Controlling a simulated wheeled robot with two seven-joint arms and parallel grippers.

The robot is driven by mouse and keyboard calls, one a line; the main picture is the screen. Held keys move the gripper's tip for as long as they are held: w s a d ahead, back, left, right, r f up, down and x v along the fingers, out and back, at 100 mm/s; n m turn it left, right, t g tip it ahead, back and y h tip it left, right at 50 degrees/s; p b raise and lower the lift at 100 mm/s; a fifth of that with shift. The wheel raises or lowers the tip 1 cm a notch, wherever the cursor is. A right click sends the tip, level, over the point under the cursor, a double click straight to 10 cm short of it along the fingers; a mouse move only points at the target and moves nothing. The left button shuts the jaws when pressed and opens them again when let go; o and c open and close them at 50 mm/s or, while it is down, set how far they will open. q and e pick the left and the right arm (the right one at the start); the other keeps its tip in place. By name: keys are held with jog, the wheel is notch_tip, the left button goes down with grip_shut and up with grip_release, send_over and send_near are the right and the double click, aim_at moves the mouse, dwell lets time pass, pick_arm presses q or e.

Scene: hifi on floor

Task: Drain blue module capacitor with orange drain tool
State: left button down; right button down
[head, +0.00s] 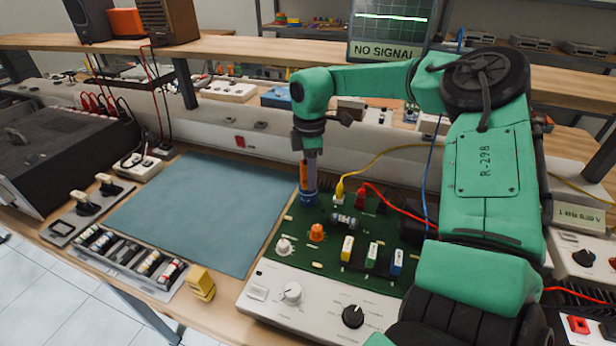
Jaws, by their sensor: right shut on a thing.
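My right gripper (309,160) points down over the back left corner of a green circuit board (302,262). It is shut on the orange drain tool (303,173), which shows as a small orange piece between the fingers. A blue cylinder (308,198), looking like a capacitor, stands upright on the board right below the tool. The tool's tip is at or just above its top; I cannot tell if they touch. A module with a blue face (397,263) stands at the board's right, beside a green one (371,255) and a yellow one (347,248). My left gripper is out of view.
A blue-grey mat (200,208) lies clear left of the board. A tray of small cylinders (128,260) and a yellow block (201,283) are at the front left. Yellow, red and blue cables run behind the board. A screen reading NO SIGNAL (390,28) stands behind.

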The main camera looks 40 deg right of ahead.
jog(key=shift+w+r+p, duration=0.1)
jog(key=shift+r+p, duration=2.25)
jog(key=shift+r, duration=1.7)
